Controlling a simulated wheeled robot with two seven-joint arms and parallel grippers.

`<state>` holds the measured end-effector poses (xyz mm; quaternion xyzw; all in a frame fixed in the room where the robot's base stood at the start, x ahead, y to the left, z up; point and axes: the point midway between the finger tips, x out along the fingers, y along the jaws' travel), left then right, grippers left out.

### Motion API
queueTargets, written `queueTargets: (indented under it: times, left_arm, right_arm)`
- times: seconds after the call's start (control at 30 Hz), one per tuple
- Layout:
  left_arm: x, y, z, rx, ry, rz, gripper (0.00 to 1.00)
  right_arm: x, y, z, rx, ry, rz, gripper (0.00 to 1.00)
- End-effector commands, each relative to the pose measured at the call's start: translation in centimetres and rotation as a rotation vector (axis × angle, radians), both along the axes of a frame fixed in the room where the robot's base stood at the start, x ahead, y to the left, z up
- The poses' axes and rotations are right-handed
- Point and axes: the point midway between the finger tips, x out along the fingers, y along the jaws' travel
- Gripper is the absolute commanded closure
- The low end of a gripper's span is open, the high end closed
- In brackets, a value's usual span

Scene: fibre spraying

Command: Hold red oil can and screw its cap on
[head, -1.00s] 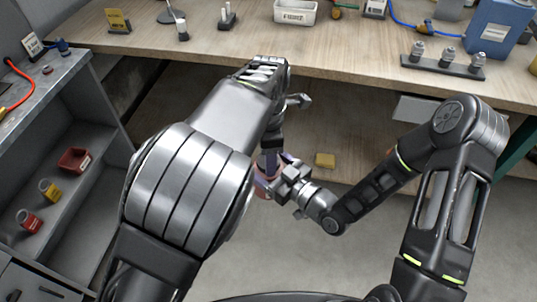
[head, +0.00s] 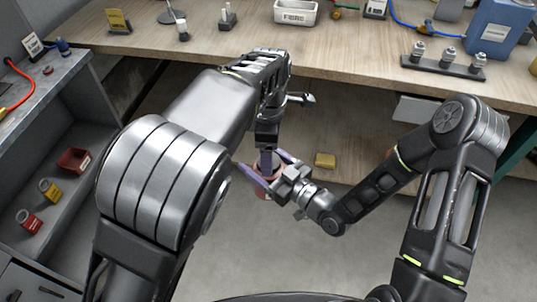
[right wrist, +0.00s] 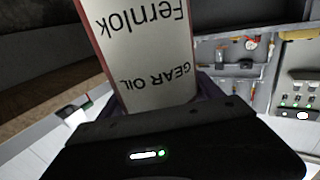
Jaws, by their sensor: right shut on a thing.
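The red oil can (head: 262,193) is held off the floor in front of the bench, mostly covered by my grippers in the head view. In the right wrist view the can (right wrist: 145,50) fills the upper middle, with red edges and a pale label reading "Fernlok GEAR OIL" upside down. My right gripper (head: 262,169) is shut on the can, its purple fingers along the can's sides. My left gripper (head: 267,158) points down over the can's top, its fingers close together there. The cap is hidden, and whether the left fingers hold it cannot be seen.
The wooden bench (head: 345,50) lies behind, with a white fibre bin (head: 296,12), a dark rack of metal fittings (head: 443,67) and a blue can (head: 497,30). Grey shelving (head: 75,190) at left holds small containers.

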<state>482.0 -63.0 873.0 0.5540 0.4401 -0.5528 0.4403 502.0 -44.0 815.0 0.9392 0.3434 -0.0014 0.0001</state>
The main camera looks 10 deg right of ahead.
Motion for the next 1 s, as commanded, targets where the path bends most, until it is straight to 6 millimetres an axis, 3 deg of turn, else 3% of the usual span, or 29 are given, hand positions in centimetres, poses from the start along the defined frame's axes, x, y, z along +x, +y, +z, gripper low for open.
queueTargets:
  times: [0.2, 0.57, 1.0]
  left_arm:
    - [0.0, 0.0, 2.5, 0.000, 0.000, 0.000, 0.26]
    - [0.0, 0.0, 2.8, 0.001, 0.002, 0.007, 0.29]
    - [-0.1, 0.1, 6.2, 0.002, 0.003, 0.287, 0.29]
  right_arm:
    - [0.1, 0.0, 0.1, 0.002, -0.004, 0.000, 1.00]
    - [0.1, 0.0, 0.2, 0.002, -0.005, -0.001, 1.00]
    - [0.1, 0.0, 0.2, 0.002, -0.005, -0.001, 1.00]
